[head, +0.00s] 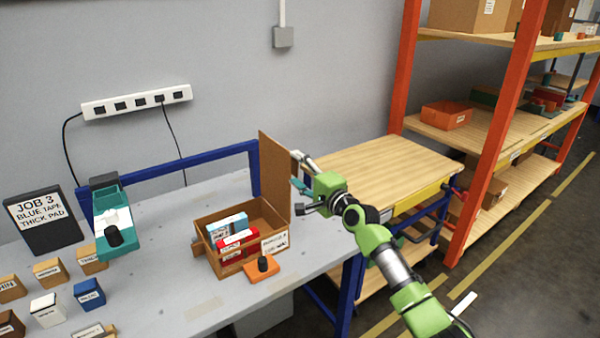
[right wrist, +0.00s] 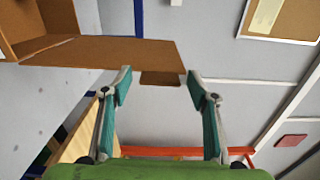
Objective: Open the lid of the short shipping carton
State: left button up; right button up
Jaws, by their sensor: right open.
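The short shipping carton (head: 205,259) stands on the grey workbench in the head view, with blue-white and red packages inside. Its brown lid (head: 274,178) stands upright at the right side, so the top is open. The lid also shows in the right wrist view (right wrist: 100,52), with a small tab (right wrist: 160,78) at its edge. My right gripper (head: 298,172) is open just right of the lid. In the right wrist view its fingertips (right wrist: 160,77) are on either side of the tab; I cannot tell whether they touch it. My left gripper is not in view.
An orange block with a black knob (head: 262,267) sits at the carton's front. A teal device (head: 113,225), a job sign (head: 42,220) and several small boxes (head: 48,272) are at left. A wooden-topped table (head: 380,165) and orange-post shelving (head: 480,135) stand at right.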

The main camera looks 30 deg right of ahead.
jog(key=s+d, duration=0.1)
jog(key=s, duration=1.1)
jog(key=s+f+n+g+h, duration=0.1)
jog(key=s+f+n+g, duration=0.15)
jog(key=f, duration=1.35)
jog(key=s+f+n+g+h, duration=0.15)
jog(key=s+f+g, duration=0.25)
jog(key=f, duration=1.3)
jog(key=s+a+f+n+g, duration=0.2)
jog(key=s+a+f+n, duration=0.1)
jog(key=s+f, duration=0.55)
jog(key=s+a+f+n+g, duration=0.25)
jog(key=s+f, duration=0.35)
jog(key=f, duration=0.5)
jog(key=s+a+f+n+g, duration=0.2)
jog(key=s+f, duration=0.3)
jog(key=s, duration=0.6)
jog(key=s+a+f+n+g, duration=0.2)
jog(key=s+a+f+n, duration=0.3)
jog(key=s, duration=0.6)
jog(key=s+a+f+n+g, duration=0.2)
jog(key=s+a+f+n, duration=0.1)
jog(key=s, duration=0.8)
notch_tip(320, 180, down, 3)
jog(key=shift+s+a+r+y, duration=0.1)
jog(key=shift+s+a+y, duration=0.15)
jog(key=shift+a+y, duration=0.2)
